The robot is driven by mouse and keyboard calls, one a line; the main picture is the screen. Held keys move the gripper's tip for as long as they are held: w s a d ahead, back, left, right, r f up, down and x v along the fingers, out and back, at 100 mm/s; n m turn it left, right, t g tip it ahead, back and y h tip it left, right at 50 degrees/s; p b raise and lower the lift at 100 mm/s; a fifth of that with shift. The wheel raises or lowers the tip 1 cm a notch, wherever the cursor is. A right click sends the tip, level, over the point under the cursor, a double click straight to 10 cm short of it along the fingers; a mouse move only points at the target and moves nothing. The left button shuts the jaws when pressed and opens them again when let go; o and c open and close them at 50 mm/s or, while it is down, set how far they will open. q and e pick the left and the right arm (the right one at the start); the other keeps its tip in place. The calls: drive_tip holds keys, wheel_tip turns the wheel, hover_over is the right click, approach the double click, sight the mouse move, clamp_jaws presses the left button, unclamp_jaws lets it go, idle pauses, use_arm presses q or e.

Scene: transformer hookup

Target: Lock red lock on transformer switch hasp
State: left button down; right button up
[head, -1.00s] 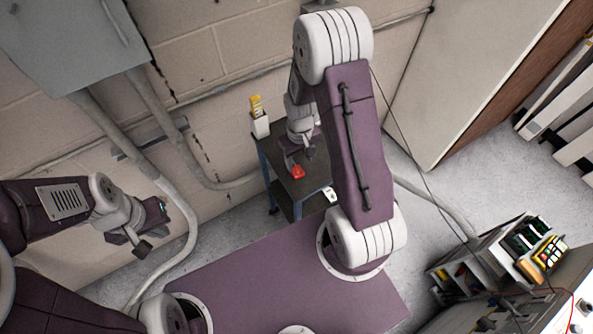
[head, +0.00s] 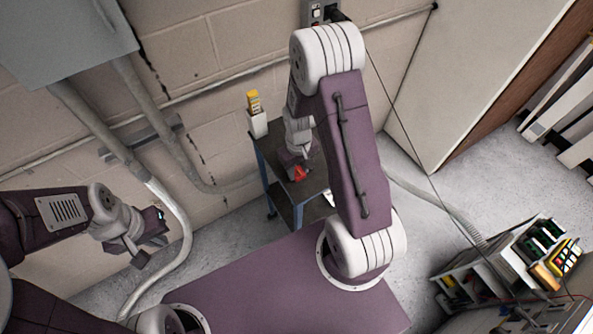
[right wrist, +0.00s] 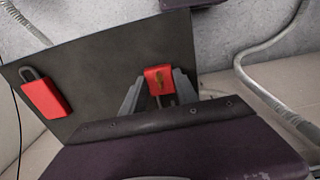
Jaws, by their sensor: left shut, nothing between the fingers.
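A second red lock with a dark shackle (right wrist: 46,98) lies to the left on the same top. In the head view one red piece (head: 298,173) shows beside my right gripper, which is partly hidden by my arm. My left gripper (head: 150,241) is shut and empty, by the wall. I cannot make out a hasp.
The small cart (head: 283,197) stands against the block wall, with a yellow-topped white holder (head: 256,118) at its back left corner. A grey box (head: 60,35) and conduits (head: 180,200) are on the wall at left. A rack of items (head: 500,265) stands at right.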

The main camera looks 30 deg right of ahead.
clamp_jaws()
wheel_tip(320, 180, up, 6)
drive_tip(key=p, duration=0.5)
drive_tip(key=shift+r+p, duration=0.1)
drive_tip(key=shift+p, duration=0.3)
drive_tip(key=a+r+m+b, duration=0.1)
drive_tip(key=a+r+b, duration=0.2)
drive_tip(key=a+r, duration=0.1)
drive_tip(key=shift+r, duration=0.8)
